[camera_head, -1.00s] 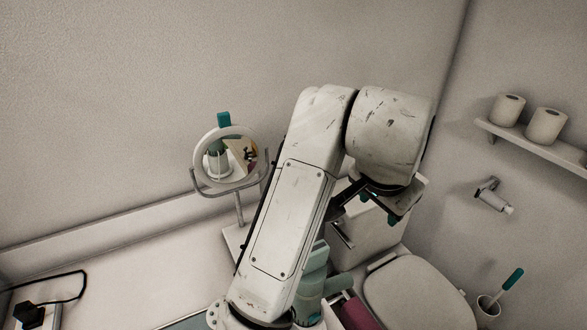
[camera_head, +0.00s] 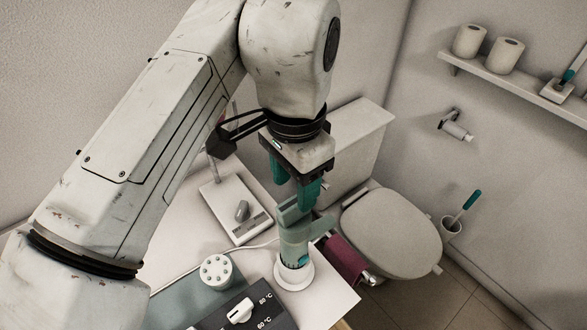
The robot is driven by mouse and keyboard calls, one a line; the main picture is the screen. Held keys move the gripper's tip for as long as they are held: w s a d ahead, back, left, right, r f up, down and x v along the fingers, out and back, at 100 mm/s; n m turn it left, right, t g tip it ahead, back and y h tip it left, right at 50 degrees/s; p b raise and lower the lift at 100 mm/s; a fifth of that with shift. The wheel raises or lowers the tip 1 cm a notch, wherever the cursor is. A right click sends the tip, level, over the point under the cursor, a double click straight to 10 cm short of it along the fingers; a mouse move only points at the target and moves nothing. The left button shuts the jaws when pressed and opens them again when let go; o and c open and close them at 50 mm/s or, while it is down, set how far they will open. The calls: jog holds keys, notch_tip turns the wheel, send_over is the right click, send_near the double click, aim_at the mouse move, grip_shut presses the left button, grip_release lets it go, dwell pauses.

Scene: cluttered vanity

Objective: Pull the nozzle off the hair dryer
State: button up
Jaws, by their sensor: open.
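The pale green hair dryer (camera_head: 294,245) stands upright at the counter's right front corner, in a white round base (camera_head: 294,277). A wider pale green part at its top (camera_head: 291,212) may be the nozzle; the joint between them is not clear. My gripper (camera_head: 294,190) points down directly above the dryer, with its teal fingers apart. The fingertips are close to the dryer's top and overlap it in the picture. I cannot tell whether they touch it. Nothing is seen held between them.
A white stand plate with a grey knob (camera_head: 241,211) lies behind the dryer. A white holed cup (camera_head: 216,271) and a dark temperature panel (camera_head: 262,312) stand left and in front. A magenta towel (camera_head: 344,258) hangs beside the counter edge, near the toilet (camera_head: 390,232).

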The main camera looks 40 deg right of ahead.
aim_at(295, 201)
jog(key=shift+f+b, duration=2.05)
jog(key=shift+f, duration=0.8)
jog(key=shift+c, duration=0.3)
grip_shut()
jog(key=shift+r, duration=0.1)
jog(key=shift+r+p, duration=1.15)
jog(key=shift+r+p, duration=2.2)
jog(key=shift+r, duration=0.3)
